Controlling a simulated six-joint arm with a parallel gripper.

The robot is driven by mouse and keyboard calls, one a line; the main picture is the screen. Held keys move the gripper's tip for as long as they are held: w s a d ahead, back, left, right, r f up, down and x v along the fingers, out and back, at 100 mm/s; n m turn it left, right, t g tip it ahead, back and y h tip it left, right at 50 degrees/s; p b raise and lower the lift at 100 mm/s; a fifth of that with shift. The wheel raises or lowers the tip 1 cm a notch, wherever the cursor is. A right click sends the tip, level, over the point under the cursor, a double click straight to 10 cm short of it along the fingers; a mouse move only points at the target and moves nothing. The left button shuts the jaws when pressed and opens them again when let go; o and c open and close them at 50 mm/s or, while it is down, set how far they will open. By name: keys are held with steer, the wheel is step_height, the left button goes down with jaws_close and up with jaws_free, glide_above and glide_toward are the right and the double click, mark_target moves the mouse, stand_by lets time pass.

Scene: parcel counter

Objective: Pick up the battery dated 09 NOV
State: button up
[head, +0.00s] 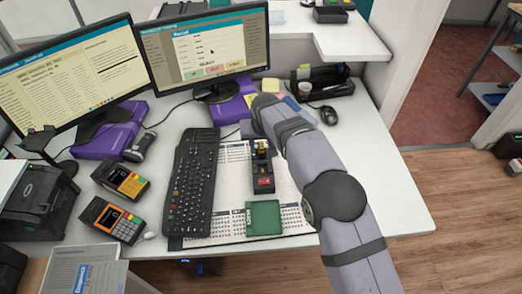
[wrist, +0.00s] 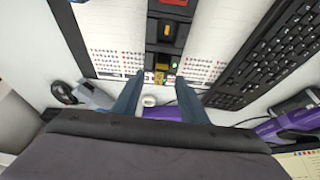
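A dark charger-like holder (head: 262,178) stands on the counter right of the keyboard, with a yellow-marked block, likely a battery (head: 262,146), at its far part and a red label at its near end. In the wrist view the holder (wrist: 153,49) shows a black block with a yellow mark (wrist: 168,30), a smaller yellow piece (wrist: 162,65) and a green light. No date is readable. My gripper (wrist: 160,78) is open and empty, its fingers apart near the holder's end with the green light. In the head view my arm hides most of the gripper.
A green tray (head: 263,218) lies in front of the holder on a printed sheet. The keyboard (head: 193,180) is close on the left, with two card terminals beyond it. A mouse (head: 329,115) and a black organizer (head: 324,82) are behind right. The counter's right side is clear.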

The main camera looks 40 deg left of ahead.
mark_target(261, 146)
steer(key=shift+p+x, duration=0.7)
steer(key=shift+x, duration=1.8)
steer(key=shift+a, duration=0.15)
steer(key=shift+c, duration=0.6)
steer(key=shift+r, duration=0.1)
jaws_close()
